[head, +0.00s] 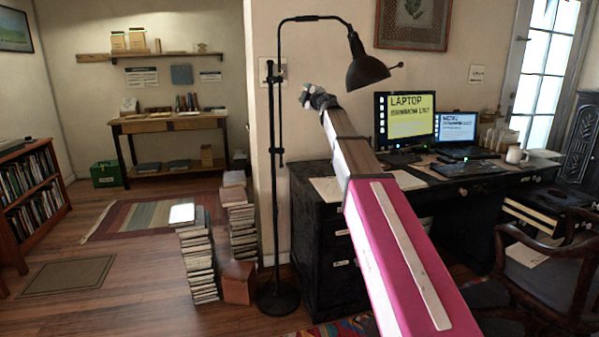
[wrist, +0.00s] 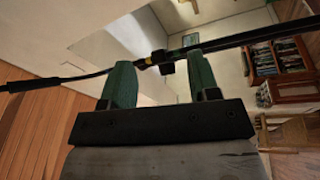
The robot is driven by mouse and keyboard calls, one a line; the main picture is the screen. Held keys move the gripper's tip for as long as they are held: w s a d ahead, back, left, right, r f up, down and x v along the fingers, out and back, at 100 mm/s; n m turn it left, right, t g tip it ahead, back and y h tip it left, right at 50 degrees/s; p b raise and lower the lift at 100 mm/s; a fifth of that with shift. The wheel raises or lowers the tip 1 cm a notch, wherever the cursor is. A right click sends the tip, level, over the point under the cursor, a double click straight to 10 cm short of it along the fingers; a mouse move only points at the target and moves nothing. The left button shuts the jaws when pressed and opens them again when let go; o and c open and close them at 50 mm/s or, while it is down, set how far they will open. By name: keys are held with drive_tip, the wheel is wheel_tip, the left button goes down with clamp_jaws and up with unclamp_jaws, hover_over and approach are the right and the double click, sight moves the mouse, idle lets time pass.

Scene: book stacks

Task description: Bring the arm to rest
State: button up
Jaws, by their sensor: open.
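My arm reaches out, pink then brown, from the lower right of the head view. My gripper (head: 315,97) is at its far end, small in this view, beside the black floor lamp (head: 275,180). In the wrist view my gripper (wrist: 157,85) shows two green fingers set wide apart, with nothing held between them. The lamp's black pole (wrist: 225,43) crosses the wrist view just beyond the fingers. I cannot tell whether the fingers touch it.
Stacks of books (head: 197,262) stand on the floor left of the lamp. A black desk (head: 320,230) with monitors (head: 405,118) lies under and right of my arm. A wooden chair (head: 560,270) is at the right. The floor at the left is mostly clear.

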drive_tip(key=s+d+f+m+g+h, duration=0.2)
drive_tip(key=s+d+f+m+h, duration=0.35)
drive_tip(key=f, duration=0.75)
drive_tip(key=s+d+f+m+g+h, duration=0.2)
drive_tip(key=s+d+f+m+h, duration=0.35)
drive_tip(key=f, duration=0.75)
drive_tip(key=s+d+f+m+g+h, duration=0.3)
drive_tip(key=d+f+m, duration=0.4)
drive_tip(key=f, duration=0.7)
drive_tip(key=s+f+m+g+y, duration=0.1)
drive_tip(key=s+f+g, duration=0.4)
drive_tip(key=s+f, duration=0.6)
drive_tip(key=s+a+f+m+g+y, duration=0.1)
drive_tip(key=s+f+g+y, duration=0.3)
drive_tip(key=s+f, duration=0.7)
drive_tip(key=s+g, duration=0.1)
drive_tip(key=s, duration=0.7)
drive_tip(key=shift+s+a+f+g, duration=0.2)
drive_tip(key=shift+s+a+g, duration=0.1)
